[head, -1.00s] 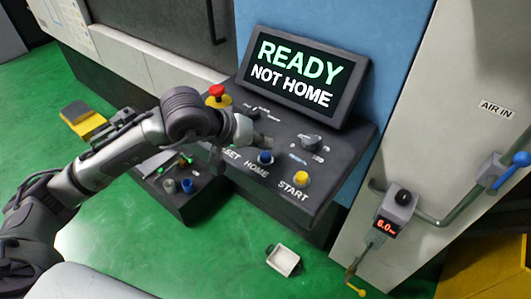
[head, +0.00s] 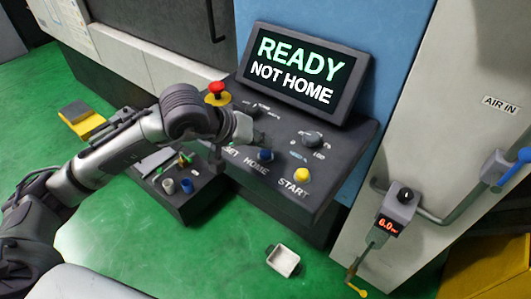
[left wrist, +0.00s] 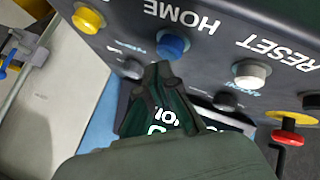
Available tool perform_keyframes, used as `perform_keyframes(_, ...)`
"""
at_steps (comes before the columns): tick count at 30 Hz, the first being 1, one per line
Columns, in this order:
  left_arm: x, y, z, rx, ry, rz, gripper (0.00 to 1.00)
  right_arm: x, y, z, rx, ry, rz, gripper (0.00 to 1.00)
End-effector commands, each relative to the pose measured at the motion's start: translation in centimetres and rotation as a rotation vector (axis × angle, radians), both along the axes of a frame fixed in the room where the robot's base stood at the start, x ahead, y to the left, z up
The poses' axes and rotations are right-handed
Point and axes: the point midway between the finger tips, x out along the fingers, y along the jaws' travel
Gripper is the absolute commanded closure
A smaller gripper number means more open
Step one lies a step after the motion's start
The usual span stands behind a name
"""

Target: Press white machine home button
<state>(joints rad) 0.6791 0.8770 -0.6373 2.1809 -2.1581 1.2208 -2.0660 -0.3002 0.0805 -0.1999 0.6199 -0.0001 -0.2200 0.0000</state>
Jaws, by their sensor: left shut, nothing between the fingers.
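The blue home button (head: 265,156) sits above the word HOME on the dark control panel (head: 325,197), between the partly hidden RESET label and the yellow start button (head: 302,174). My left gripper (head: 260,141) is shut and empty, just behind the blue button. In the left wrist view the gripper's dark fingertips (left wrist: 160,72) are close to the blue button (left wrist: 172,46); I cannot tell whether they touch it. The screen (head: 303,75) reads READY, NOT HOME. My right gripper is not in view.
A white reset button (left wrist: 250,72) and a red emergency stop (left wrist: 294,137) are beside the blue button. A dial (head: 313,139) is on the panel's right. A lower tray (head: 195,203) holds small items. A small white box (head: 284,261) lies on the green floor.

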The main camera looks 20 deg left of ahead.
Motion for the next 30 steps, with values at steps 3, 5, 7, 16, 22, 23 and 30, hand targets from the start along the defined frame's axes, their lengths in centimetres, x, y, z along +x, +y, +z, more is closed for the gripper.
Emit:
perform_keyframes(3, -0.02, 0.00, -0.20, 0.000, 0.000, 0.000, 1.00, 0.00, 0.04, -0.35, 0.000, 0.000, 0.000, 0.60)
perform_keyframes(5, -0.03, 0.00, -0.14, 0.000, 0.000, 0.000, 1.00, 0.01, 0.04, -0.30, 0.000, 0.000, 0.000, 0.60)
perform_keyframes(7, -0.02, 0.00, -0.11, 0.000, 0.001, -0.001, 1.00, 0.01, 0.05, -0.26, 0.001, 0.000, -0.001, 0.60)
perform_keyframes(16, -0.01, 0.00, -0.20, 0.000, 0.000, 0.000, 1.00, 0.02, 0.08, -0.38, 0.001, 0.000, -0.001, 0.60)
perform_keyframes(22, -0.01, 0.00, -0.37, 0.001, 0.000, -0.001, 1.00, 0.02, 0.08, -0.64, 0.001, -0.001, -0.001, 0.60)
perform_keyframes(23, -0.01, 0.01, -0.38, 0.001, 0.000, -0.001, 1.00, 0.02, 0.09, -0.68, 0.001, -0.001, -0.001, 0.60)
perform_keyframes(30, -0.01, 0.00, -0.55, 0.001, 0.000, -0.001, 1.00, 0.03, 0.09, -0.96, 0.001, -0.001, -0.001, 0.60)
